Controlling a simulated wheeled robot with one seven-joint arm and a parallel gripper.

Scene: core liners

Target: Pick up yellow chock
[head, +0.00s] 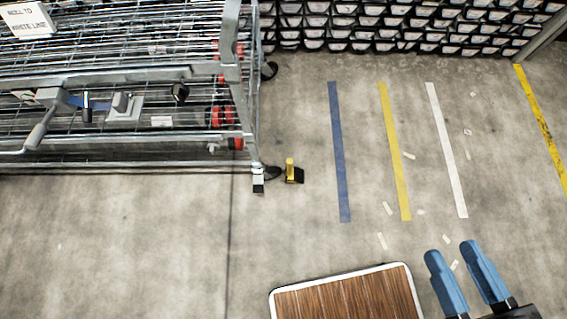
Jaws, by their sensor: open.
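The yellow chock (290,168) is a small yellow upright piece with a dark part at its right side. It sits on the concrete floor just right of the cart's front corner wheel. My gripper (452,253) shows at the lower right with two blue fingers spread apart. It is open with nothing between the fingers. It is well to the right of the chock and nearer to me, apart from it.
A wire-shelf cart (130,155) fills the upper left. Its sign reads roughly "roll to white line". Blue (339,150), yellow (394,150) and white (446,150) floor stripes lie right of the chock. Racks of core liners (400,30) stand behind. Open floor surrounds the chock's right and front.

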